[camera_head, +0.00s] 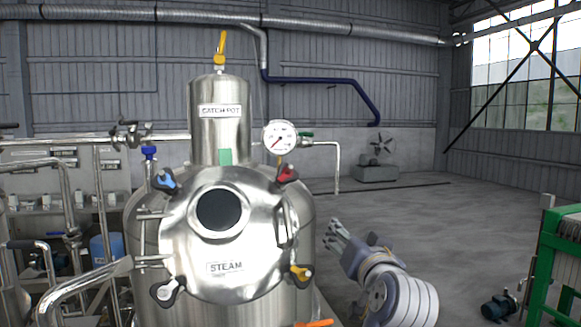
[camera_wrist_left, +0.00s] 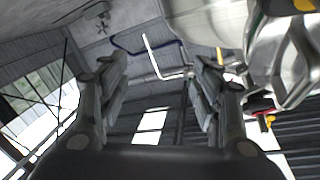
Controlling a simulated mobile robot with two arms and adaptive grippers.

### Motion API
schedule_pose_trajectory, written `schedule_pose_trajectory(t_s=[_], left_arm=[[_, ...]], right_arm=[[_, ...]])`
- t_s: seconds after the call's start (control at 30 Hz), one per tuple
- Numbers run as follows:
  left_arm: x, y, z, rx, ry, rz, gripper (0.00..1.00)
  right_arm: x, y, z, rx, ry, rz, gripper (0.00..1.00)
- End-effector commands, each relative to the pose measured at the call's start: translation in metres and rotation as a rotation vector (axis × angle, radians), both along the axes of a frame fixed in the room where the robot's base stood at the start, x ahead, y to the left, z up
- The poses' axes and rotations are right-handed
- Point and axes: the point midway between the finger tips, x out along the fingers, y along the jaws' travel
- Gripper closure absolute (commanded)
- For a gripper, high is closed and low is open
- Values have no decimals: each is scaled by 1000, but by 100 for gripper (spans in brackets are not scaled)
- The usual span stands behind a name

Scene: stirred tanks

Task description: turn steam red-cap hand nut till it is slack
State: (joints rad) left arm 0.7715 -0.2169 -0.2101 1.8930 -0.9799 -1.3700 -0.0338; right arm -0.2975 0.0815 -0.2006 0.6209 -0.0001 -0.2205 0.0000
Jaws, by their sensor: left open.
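The red-cap hand nut (camera_head: 288,174) sits at the upper right edge of the round steel lid labelled STEAM (camera_head: 244,262), just below the pressure gauge. Its red part also shows at the right of the upside-down left wrist view (camera_wrist_left: 262,104), partly behind the lid's handle. My left gripper (camera_head: 338,238) is to the right of the lid and lower than the red nut, apart from both. In the left wrist view its two fingers (camera_wrist_left: 160,75) are spread with nothing between them. My right gripper is in neither view. I cannot tell how tight the nut is.
The lid also has blue-cap (camera_head: 165,180), black-and-white (camera_head: 168,292) and yellow-cap (camera_head: 300,274) nuts. A handle (camera_head: 287,226) stands out on its right side. The gauge (camera_head: 280,138) is above the red nut. Open floor lies right of the tank; a green frame (camera_head: 560,250) stands far right.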

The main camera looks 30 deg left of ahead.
Motion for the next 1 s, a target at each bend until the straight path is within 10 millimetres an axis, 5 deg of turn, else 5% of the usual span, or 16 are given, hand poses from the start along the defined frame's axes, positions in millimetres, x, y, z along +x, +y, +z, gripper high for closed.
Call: schedule_pose_trajectory(t_s=[0.03, 0.1, 0.2, 0.33, 1.0], left_arm=[[-25, 9, 43, -39, -75, 42, 41], [-58, 21, 80, -93, -152, 95, 41], [-94, 32, 109, -160, -226, 145, 41], [-112, 41, 121, -199, -265, 174, 41], [-45, 115, 122, -201, -266, 177, 41]], right_arm=[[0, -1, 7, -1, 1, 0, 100], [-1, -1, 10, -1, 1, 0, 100], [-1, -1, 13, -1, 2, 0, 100], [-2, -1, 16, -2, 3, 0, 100], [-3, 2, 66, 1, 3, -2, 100]])
